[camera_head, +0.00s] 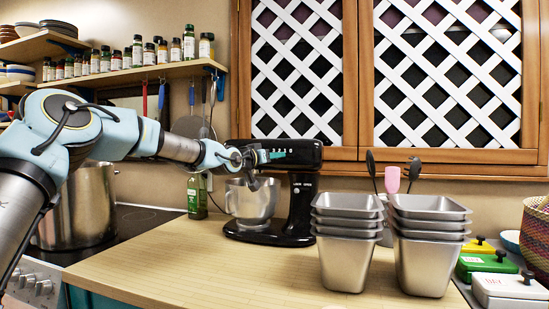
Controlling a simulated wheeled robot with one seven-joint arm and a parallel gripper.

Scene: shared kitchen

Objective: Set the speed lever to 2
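A black stand mixer (305,190) with a silver bowl (252,201) stands on the wooden counter at the middle. Its head is down over the bowl, and white marks show along the side of the head. My gripper (268,157) is at the front left part of the mixer head, seen from the side. Its fingers overlap the head in the picture, and I cannot tell whether they touch it or are open. The speed lever is too small or hidden to make out, so its setting cannot be read.
Two stacks of metal containers (347,240) (430,250) stand right of the mixer. A large pot (80,210) is on the stove at left. The counter's front left (190,262) is clear.

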